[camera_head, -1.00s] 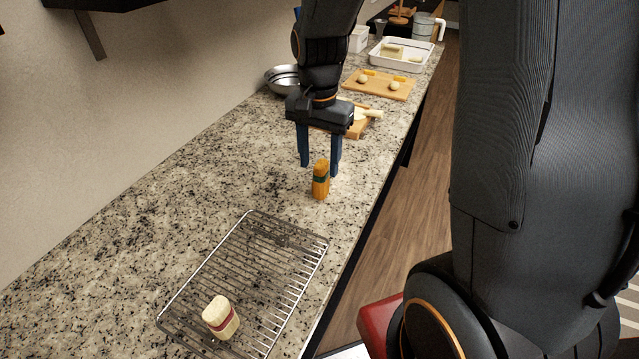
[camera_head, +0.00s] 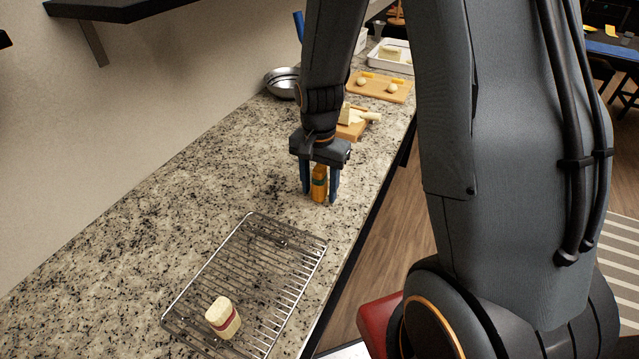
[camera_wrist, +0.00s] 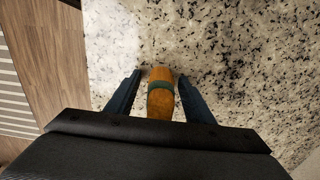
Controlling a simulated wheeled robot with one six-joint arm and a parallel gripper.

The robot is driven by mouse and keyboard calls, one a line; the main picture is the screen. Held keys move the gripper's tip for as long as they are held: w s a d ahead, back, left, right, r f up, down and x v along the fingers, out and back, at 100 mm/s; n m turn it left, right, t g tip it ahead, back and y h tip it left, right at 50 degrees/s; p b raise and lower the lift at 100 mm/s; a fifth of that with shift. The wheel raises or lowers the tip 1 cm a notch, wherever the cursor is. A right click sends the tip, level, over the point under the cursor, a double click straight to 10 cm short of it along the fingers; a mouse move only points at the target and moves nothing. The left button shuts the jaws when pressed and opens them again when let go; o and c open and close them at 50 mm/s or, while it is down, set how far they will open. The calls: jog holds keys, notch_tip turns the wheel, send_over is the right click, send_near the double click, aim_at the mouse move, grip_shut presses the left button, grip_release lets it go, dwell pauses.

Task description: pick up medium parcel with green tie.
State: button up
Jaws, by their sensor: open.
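The orange parcel with a green tie (camera_head: 319,184) stands upright on the granite counter, beyond the wire rack. It also shows in the wrist view (camera_wrist: 160,94), with the green band across it. My gripper (camera_head: 319,196) is open and pointed down, with one blue finger on each side of the parcel.
A wire rack (camera_head: 212,262) lies in front, carrying a cream parcel with a red tie (camera_head: 222,317). Behind my gripper are cutting boards (camera_head: 384,92) with food pieces, a metal bowl (camera_head: 281,83) and a white tray (camera_head: 376,56). The counter left of my gripper is clear.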

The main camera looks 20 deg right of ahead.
jog(key=c, duration=1.2)
